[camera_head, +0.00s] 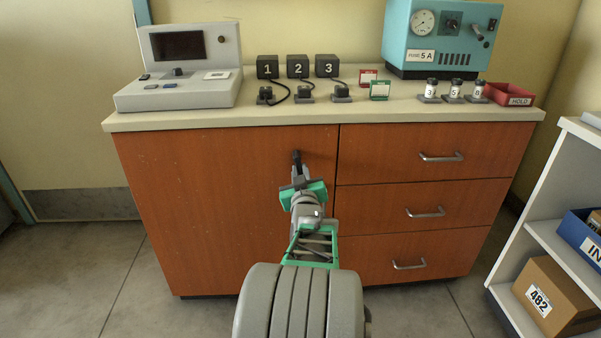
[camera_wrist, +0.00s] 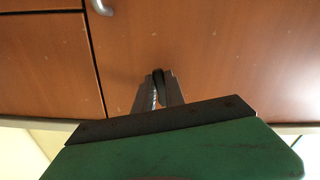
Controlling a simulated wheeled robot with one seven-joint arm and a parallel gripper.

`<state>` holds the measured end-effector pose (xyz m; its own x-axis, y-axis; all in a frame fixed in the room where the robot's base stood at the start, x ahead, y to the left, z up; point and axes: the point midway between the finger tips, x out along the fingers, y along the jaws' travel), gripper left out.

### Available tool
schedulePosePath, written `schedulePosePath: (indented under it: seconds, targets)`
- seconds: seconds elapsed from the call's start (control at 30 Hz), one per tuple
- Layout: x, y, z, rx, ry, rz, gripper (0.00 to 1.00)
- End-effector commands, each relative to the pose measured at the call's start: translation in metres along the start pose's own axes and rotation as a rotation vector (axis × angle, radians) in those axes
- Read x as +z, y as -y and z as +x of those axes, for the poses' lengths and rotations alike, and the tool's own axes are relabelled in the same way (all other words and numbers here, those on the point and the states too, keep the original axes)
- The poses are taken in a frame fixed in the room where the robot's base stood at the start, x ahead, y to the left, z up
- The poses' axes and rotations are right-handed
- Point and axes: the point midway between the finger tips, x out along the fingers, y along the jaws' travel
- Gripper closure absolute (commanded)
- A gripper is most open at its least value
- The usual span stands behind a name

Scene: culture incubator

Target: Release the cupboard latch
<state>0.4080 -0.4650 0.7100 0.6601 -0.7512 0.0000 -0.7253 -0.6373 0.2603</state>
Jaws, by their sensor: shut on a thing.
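The cupboard door (camera_head: 210,200) is a plain reddish-brown panel, closed, under the left part of the counter. A small dark latch (camera_head: 296,157) stands out near its upper right edge. My gripper (camera_head: 297,177) reaches up to the door front and is shut on the latch. In the wrist view the two grey fingers of my gripper (camera_wrist: 158,92) close around the dark latch (camera_wrist: 157,84), seen against the door (camera_wrist: 220,50). Part of a pale handle (camera_wrist: 103,5) shows at the top edge there, beside the door seam. The arm hides the door's lower right part in the head view.
Three drawers with bar handles (camera_head: 441,157) lie right of the door. The countertop (camera_head: 220,118) above carries a grey console (camera_head: 185,65), numbered black blocks (camera_head: 297,66), a teal device (camera_head: 440,37) and a red tray (camera_head: 508,94). A white shelf unit (camera_head: 545,240) stands at right.

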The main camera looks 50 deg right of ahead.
Motion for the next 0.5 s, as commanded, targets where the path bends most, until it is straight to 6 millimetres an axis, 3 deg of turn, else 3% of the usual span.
schedulePosePath:
  seconds: [0.5]
  targets:
    - [0.0005, 0.0020, 0.0001, 0.000, 0.000, 0.051, 1.00]
